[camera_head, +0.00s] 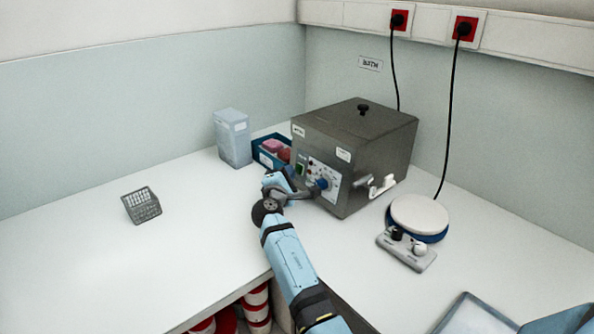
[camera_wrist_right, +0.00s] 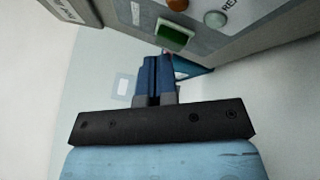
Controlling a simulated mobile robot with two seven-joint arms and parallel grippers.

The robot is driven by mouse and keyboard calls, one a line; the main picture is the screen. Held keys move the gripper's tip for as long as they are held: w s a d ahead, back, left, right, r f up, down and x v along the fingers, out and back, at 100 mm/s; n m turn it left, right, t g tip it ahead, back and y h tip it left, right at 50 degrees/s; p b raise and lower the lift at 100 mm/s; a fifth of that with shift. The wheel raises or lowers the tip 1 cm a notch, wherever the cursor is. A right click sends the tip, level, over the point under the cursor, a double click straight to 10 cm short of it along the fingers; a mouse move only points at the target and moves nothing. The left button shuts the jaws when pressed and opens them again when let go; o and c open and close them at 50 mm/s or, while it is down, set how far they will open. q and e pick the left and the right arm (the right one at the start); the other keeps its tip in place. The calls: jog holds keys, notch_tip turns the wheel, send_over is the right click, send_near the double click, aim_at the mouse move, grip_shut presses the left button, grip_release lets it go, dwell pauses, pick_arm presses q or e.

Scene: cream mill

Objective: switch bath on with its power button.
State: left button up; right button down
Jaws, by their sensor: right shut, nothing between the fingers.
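The bath (camera_head: 352,135) is a grey metal box with a black knob on its lid, standing on the white bench. Its front panel carries a green power button (camera_head: 300,169), a blue dial and small round lamps. My right gripper (camera_head: 290,172) is at the left part of this panel, its fingertips partly hidden in the head view. In the right wrist view, the shut, empty blue fingers (camera_wrist_right: 156,62) point toward the green button (camera_wrist_right: 174,36), just short of it in the picture. I cannot tell whether they touch it. My left gripper is not in view.
A blue tray (camera_head: 256,153) with pink items and a pale box (camera_head: 233,138) stand left of the bath. A small grey rack (camera_head: 142,205) is farther left. A round white-topped device (camera_head: 419,214) stands right, near the bath's tap (camera_head: 380,186). The left bench is mostly clear.

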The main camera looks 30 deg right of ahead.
jog(key=shift+d, duration=0.15)
dwell(0.4)
jog(key=shift+d+f, duration=0.1)
jog(key=shift+d, duration=0.2)
jog(key=shift+a, duration=0.4)
dwell(0.4)
jog(key=shift+s+a+r, duration=0.15)
jog(key=shift+a+r, duration=0.05)
jog(key=shift+a, duration=0.8)
jog(key=shift+s+a+r, duration=0.15)
jog(key=shift+a, duration=0.8)
jog(key=shift+s+a+r, duration=0.15)
jog(key=shift+a+r, duration=0.05)
jog(key=shift+a, duration=0.8)
